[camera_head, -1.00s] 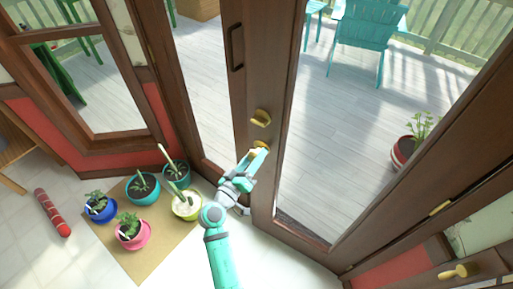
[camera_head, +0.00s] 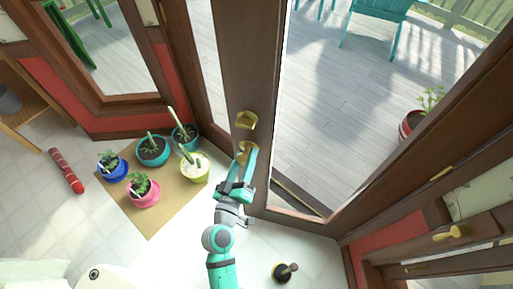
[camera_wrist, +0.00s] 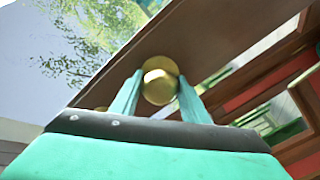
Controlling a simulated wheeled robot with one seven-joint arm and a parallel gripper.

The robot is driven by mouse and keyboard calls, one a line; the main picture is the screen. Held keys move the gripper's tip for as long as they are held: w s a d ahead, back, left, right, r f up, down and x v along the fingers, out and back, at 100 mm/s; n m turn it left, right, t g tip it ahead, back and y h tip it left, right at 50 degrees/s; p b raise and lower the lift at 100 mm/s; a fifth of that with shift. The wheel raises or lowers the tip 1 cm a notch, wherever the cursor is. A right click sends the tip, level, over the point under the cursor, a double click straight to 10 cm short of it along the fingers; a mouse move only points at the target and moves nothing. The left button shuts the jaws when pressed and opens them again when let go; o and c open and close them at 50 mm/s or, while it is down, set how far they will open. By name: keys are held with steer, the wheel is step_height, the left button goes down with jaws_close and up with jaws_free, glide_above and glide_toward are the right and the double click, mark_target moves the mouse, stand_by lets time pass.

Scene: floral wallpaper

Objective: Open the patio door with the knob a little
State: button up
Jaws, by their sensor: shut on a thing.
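The patio door (camera_head: 252,80) is a brown wooden frame with a large glass pane. A round brass knob (camera_head: 245,149) sits on its left stile, below a second brass fitting (camera_head: 246,120). My gripper (camera_head: 246,160) reaches up to the knob with its teal fingers on either side. The wrist view shows the knob (camera_wrist: 160,86) between the two fingers of my gripper (camera_wrist: 160,92), which is shut on it. The fingers partly hide the knob in the head view. I cannot tell whether the door stands ajar.
Several potted plants (camera_head: 153,150) stand on a tan mat (camera_head: 152,218) left of my arm. A red striped cylinder (camera_head: 66,171) lies farther left. A dark round object with a handle (camera_head: 284,271) stands right of my arm.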

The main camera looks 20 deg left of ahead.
steer(key=shift+s+a, duration=0.1)
steer(key=shift+s, duration=0.2)
steer(key=shift+r, duration=0.1)
steer(key=o, duration=1.5)
steer(key=shift+s, duration=0.1)
steer(key=s, duration=0.3)
steer(key=s+d, duration=0.1)
steer(key=s, duration=0.6)
steer(key=shift+s+d, duration=0.3)
steer(key=shift+s, duration=0.1)
